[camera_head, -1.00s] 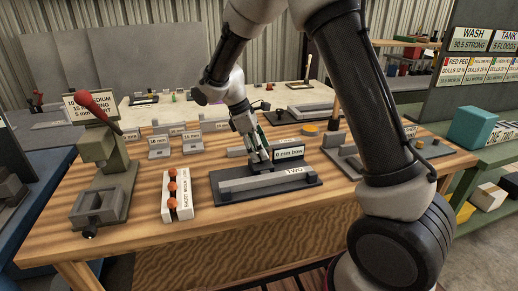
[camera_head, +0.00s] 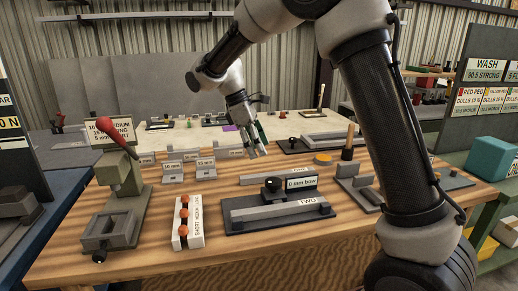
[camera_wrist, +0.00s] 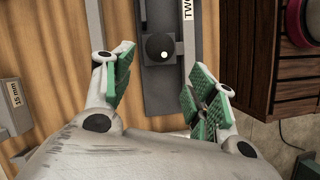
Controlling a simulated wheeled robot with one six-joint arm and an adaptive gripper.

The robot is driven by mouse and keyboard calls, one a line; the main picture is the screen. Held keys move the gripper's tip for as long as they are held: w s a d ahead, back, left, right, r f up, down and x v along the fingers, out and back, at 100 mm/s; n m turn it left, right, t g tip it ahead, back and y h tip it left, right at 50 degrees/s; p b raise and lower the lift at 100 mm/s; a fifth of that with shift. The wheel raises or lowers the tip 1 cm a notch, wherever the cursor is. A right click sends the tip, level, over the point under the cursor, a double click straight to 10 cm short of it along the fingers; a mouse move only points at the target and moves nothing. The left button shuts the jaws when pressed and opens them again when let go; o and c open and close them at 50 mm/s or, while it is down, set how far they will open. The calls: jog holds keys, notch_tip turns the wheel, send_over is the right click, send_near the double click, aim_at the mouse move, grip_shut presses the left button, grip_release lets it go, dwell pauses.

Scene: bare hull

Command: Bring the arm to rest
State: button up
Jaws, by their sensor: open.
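My gripper (camera_head: 256,146) is in the air above the wooden workbench, behind the black-based fixture labelled TWO. In the wrist view my gripper (camera_wrist: 160,85) shows its green-padded fingers spread wide apart with nothing held between them. A black knob (camera_wrist: 160,48) on the fixture appears beyond the gap between the fingers. My arm arches in from the right side of the head view.
The bench (camera_head: 150,256) holds the fixture (camera_head: 278,212), a grey press with a red handle (camera_head: 118,135), and a white block with orange knobs (camera_head: 186,225). Small labelled grey blocks (camera_head: 173,170) stand at the back left. A teal box (camera_head: 491,158) sits on the right shelf.

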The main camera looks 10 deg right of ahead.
jog(key=s+d+r+m+t+y, duration=0.1)
jog(key=s+d+m, duration=0.3)
jog(key=s, duration=0.5)
jog(key=s+d+r+m+t+y, duration=0.1)
jog(key=s+d+r+m+t, duration=0.2)
jog(key=s+d, duration=0.6)
jog(key=s+d+r+m+t+y, duration=0.2)
jog(key=s+d+m, duration=0.4)
jog(key=s, duration=0.4)
jog(key=shift+s+d+m, duration=0.15)
jog(key=shift+d+m, duration=0.15)
jog(key=shift+m, duration=0.2)
